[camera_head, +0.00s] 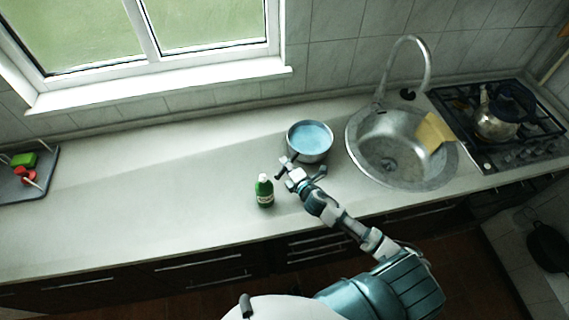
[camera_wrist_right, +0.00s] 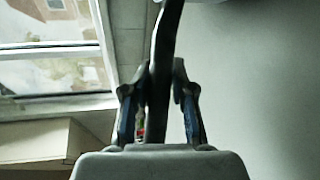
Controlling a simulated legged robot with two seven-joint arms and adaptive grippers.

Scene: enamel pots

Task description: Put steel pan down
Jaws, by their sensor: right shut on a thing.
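The steel pan (camera_head: 310,154) is a round silver pan with a pale blue inside, upright over the counter just left of the sink. I cannot tell whether its base touches the counter. My right gripper (camera_head: 293,171) is at the pan's near left side. In the right wrist view the right gripper (camera_wrist_right: 158,98) is shut on the pan's dark handle (camera_wrist_right: 165,45), which runs up between the fingers. The pan's bowl is almost wholly out of that view. My left gripper is not in view.
A green bottle (camera_head: 264,191) stands close to the left of my right gripper. A sink (camera_head: 365,165) with a tall faucet (camera_head: 428,62) and yellow cloth (camera_head: 433,131) lies right. A kettle (camera_head: 492,122) sits on the stove. The left counter (camera_head: 150,190) is clear up to a grey tray (camera_head: 42,187).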

